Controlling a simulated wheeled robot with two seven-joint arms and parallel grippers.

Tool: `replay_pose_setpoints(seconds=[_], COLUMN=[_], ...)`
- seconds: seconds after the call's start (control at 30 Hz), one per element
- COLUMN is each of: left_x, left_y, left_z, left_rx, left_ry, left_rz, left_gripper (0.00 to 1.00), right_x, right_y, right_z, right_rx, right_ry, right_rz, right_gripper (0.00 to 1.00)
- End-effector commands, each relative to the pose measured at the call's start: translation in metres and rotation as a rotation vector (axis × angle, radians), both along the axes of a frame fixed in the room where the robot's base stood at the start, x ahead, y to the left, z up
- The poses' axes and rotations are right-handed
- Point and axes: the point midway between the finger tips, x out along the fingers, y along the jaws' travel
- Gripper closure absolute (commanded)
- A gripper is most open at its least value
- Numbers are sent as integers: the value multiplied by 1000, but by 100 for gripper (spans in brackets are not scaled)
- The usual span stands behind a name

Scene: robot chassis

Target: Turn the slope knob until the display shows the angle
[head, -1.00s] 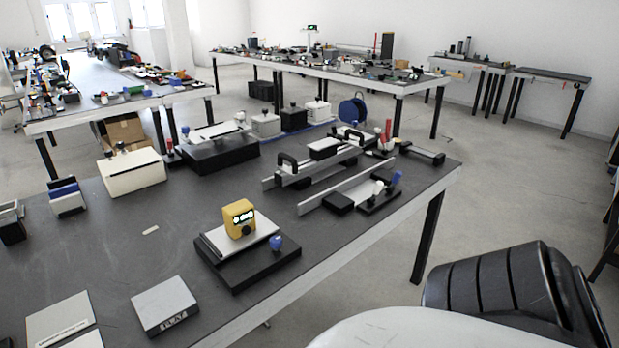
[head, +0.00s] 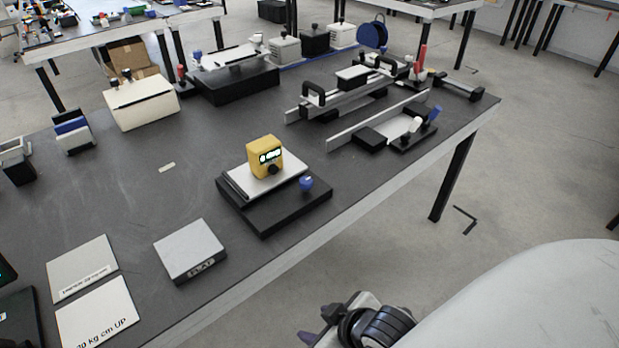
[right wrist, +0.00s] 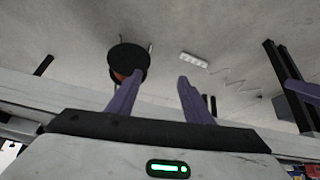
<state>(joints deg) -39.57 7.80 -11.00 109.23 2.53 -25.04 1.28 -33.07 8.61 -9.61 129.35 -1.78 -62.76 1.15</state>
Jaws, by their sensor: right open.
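A yellow box with a lit display (head: 265,157) sits on a light plate on a black base (head: 266,221) near the table's front edge. The display text is too small to read. A blue knob (head: 306,184) is at the right side of the base. My right gripper (head: 318,338) is low at the bottom of the head view, below and in front of the table edge, apart from the knob. In the right wrist view its two purple fingers (right wrist: 158,92) are spread apart with nothing between them. My left gripper is not in view.
A grey block (head: 190,250) and two flat plates (head: 82,268) lie left of the base. Metal rails with black handles (head: 378,120) stand behind it to the right. A cream box (head: 142,103) is farther back. The table's front edge (head: 330,217) runs between gripper and base.

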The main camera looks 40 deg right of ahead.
Motion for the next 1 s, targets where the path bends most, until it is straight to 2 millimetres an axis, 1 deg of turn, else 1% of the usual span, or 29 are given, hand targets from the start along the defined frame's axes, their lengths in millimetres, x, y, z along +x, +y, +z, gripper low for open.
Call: replay_pose_setpoints(seconds=[0.03,0.13,0.27,0.3,0.37,0.4,0.47,0.5,0.53,0.57,0.6,0.67,0.7,0.77,0.8,0.83,0.87,0.9,0.97,1.0], left_x=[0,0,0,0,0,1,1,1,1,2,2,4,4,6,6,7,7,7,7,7], left_y=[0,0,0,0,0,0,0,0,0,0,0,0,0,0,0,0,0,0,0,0], left_z=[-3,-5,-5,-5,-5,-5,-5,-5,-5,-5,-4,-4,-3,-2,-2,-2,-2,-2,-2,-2], left_rx=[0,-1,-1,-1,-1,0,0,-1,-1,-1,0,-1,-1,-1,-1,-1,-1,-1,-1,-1], left_ry=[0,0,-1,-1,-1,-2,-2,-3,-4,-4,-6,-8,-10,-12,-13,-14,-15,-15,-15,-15], left_rz=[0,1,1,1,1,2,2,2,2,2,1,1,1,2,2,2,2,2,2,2], left_gripper=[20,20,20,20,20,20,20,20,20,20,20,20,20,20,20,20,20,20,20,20], right_x=[13,43,87,101,122,135,155,168,177,185,194,204,208,206,201,196,190,182,173,170], right_y=[-6,-18,-25,-25,-24,-22,-17,-11,-6,0,11,31,48,80,103,120,135,152,169,173], right_z=[18,53,97,112,136,154,183,204,221,239,262,299,323,356,371,378,381,378,362,345], right_rx=[-33,-110,-196,-221,-259,-286,-328,-359,-382,-407,-442,-502,-547,-627,-689,-734,-784,-850,-956,-1028], right_ry=[-30,-120,-291,-351,-450,-520,-637,-724,-791,-861,-958,-1114,-1226,-1401,-1510,-1582,-1644,-1707,-1756,-1754], right_rz=[4,9,29,40,60,77,110,139,164,194,239,327,403,553,675,777,884,1038,1287,1464], right_gripper=[54,54,54,54,54,54,54,54,54,54,54,54,54,54,54,54,54,54,54,54])
